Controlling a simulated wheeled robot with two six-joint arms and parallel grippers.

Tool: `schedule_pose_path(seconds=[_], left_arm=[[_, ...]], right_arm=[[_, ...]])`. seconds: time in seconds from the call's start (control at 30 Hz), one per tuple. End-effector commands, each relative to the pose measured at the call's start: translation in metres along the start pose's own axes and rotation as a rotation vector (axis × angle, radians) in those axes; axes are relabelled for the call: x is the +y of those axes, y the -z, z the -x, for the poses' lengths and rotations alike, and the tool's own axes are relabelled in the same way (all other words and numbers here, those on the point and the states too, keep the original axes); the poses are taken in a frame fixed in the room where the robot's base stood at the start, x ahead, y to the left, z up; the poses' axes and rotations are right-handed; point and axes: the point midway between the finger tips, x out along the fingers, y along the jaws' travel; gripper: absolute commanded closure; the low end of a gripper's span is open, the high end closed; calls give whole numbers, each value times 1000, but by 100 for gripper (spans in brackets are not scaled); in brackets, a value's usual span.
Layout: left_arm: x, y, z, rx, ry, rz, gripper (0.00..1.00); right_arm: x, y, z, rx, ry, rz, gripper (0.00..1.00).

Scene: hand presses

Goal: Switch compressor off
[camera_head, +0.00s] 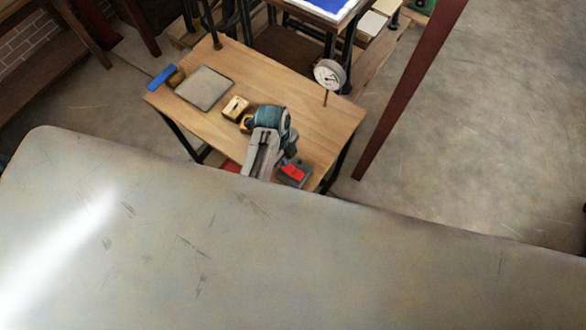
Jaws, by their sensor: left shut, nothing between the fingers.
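A teal, rounded machine part (271,118), which looks like the compressor's motor, sits near the front of a wooden-topped table. A small grey box with a red switch-like top (292,171) is at the table's front edge, to the right. My left gripper (265,135) appears as the light grey, slotted shape in front of the teal part. It is shut and empty, to the left of the red top. I cannot tell whether it touches anything. The switch's position is too small to read. My right gripper is not in view.
A large scratched grey surface (330,265) fills the foreground. A dark red post (407,90) stands right; open floor lies beyond.

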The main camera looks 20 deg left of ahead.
Motion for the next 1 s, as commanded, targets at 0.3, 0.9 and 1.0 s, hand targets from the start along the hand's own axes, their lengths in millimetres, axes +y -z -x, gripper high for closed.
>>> schedule_pose_path(seconds=[0.3, 0.9, 1.0], left_arm=[[0, 0, 0, 0, 0, 0, 100], [0, -1, -8, 0, 0, 0, 100], [0, -2, -9, 0, 0, 0, 100]], right_arm=[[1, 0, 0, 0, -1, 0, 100], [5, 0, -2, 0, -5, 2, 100], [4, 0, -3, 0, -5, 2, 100]])
